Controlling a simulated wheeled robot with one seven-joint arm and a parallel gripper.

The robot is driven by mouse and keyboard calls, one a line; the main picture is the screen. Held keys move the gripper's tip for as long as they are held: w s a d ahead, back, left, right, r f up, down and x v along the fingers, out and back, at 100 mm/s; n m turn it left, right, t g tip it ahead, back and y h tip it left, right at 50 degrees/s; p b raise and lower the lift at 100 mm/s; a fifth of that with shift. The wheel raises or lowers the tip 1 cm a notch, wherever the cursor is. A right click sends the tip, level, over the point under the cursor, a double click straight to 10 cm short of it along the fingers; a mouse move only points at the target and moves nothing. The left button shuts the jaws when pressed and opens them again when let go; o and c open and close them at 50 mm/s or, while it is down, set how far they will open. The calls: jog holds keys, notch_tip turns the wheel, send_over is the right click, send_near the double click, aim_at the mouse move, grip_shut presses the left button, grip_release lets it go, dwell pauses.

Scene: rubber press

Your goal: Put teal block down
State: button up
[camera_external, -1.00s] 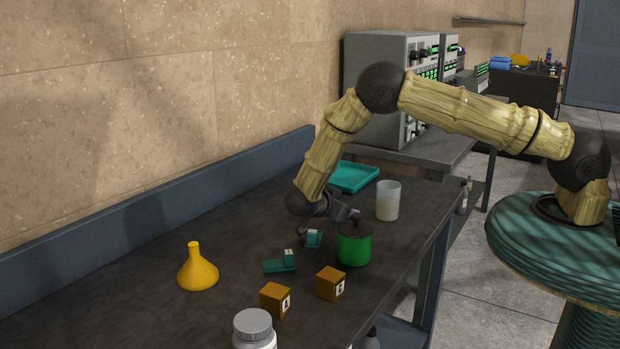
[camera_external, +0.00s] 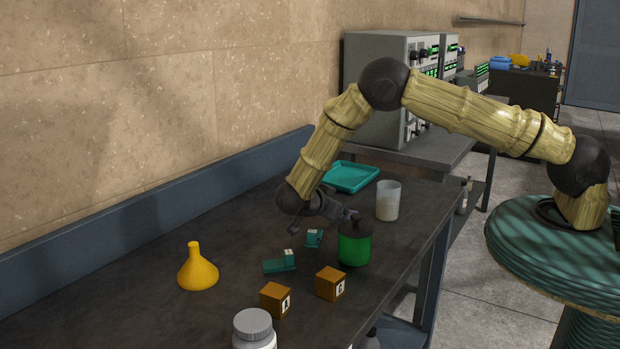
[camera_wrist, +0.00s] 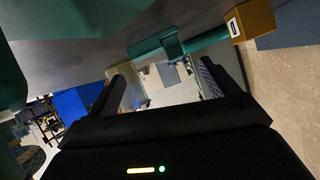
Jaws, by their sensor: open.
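A small teal block (camera_external: 314,238) with a white label rests on the dark bench. A second teal piece (camera_external: 279,264), longer and low with a labelled raised end, lies just in front and left of it. My gripper (camera_external: 324,219) is open and empty, just above and behind the small teal block, apart from it. In the wrist view, my open fingers (camera_wrist: 165,78) have nothing between them. Teal shapes (camera_wrist: 158,46) show beyond the fingertips there; I cannot tell for certain which piece each is.
A dark-lidded green jar (camera_external: 354,247) stands close right of the small block. Two orange cubes (camera_external: 275,299) (camera_external: 330,283), a yellow funnel (camera_external: 197,270) and a white bottle (camera_external: 254,330) are nearer. A whitish cup (camera_external: 388,201) and teal tray (camera_external: 350,177) are behind. The bench between funnel and tray is clear.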

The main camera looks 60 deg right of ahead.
jog(key=b+v, duration=0.1)
jog(key=v, duration=0.7)
jog(key=shift+a+r+b, duration=0.1)
jog(key=shift+a+b, duration=0.2)
jog(key=shift+b, duration=0.05)
jog(key=w+d+r+n+t+y, duration=0.25)
jog(key=r+n+t+y, duration=0.2)
jog(key=r, duration=0.25)
jog(key=w+d+r+n+t+y, duration=0.1)
jog(key=w+r+n+t+y, duration=0.3)
jog(key=r+n+t, duration=0.25)
jog(key=s+d+f+n+g+y, duration=0.1)
jog(key=s+n+g, duration=0.3)
jog(key=s, duration=1.1)
jog(key=s+d+f+n+g+y, duration=0.1)
jog(key=s+n+g+y, duration=0.2)
jog(key=s, duration=1.2)
jog(key=shift+s+d+n+g, duration=0.35)
jog(key=shift+n+g, duration=0.35)
jog(key=shift+n, duration=0.4)
